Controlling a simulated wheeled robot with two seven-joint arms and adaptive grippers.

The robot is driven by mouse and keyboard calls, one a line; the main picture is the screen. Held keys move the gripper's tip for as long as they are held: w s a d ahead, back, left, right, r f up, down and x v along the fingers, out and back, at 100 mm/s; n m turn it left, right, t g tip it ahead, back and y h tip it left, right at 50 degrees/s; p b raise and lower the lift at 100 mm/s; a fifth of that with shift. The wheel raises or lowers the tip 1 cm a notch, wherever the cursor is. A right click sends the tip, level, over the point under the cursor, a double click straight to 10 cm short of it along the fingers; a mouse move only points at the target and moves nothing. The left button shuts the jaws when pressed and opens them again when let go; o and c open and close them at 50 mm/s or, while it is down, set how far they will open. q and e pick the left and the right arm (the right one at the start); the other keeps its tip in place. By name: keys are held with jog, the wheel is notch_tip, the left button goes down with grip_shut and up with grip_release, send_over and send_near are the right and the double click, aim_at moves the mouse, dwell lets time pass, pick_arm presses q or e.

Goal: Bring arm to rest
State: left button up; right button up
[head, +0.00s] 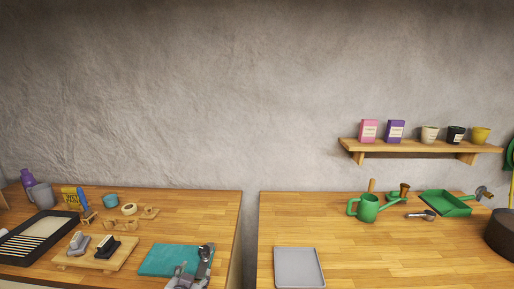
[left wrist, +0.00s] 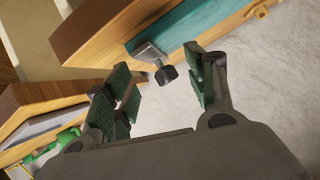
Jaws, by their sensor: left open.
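My left gripper (head: 194,264) is at the bottom of the head view, in front of the left workbench's front edge and overlapping the teal mat (head: 160,259). In the left wrist view its two green-padded fingers (left wrist: 160,84) stand apart with nothing gripped between them. A metal piece with a dark knob (left wrist: 150,50) shows between and beyond the fingers, by the bench edge and the teal mat (left wrist: 194,24). I cannot tell whether a finger touches it. My right gripper is in neither view.
The left workbench (head: 200,215) carries a wooden board (head: 75,262), a black tray (head: 15,255) and small items. A gap separates it from the right workbench (head: 350,240), with a grey tray (head: 299,280), green watering can (head: 368,208) and green dustpan (head: 446,204). A wall shelf (head: 420,147) hangs above.

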pick_arm(q)
jog(key=s+a+f+n+g, duration=0.15)
jog(key=s+f+g, duration=0.35)
jog(key=s, duration=0.5)
jog(key=s+a+f+g, duration=0.2)
jog(key=s+f+g, duration=0.2)
jog(key=s+f, duration=0.75)
jog(key=f, duration=2.7)
jog(key=s+a+f+g, duration=0.1)
jog(key=s+a+f, duration=0.1)
jog(key=s+f, duration=0.8)
jog(key=s+a+f+g, duration=0.1)
jog(key=s+a+f, duration=0.1)
jog(key=s+f, duration=0.8)
jog(key=s, duration=0.2)
jog(key=shift+s+a+f, duration=0.3)
jog(key=shift+s+f, duration=0.1)
jog(key=shift+m, duration=0.25)
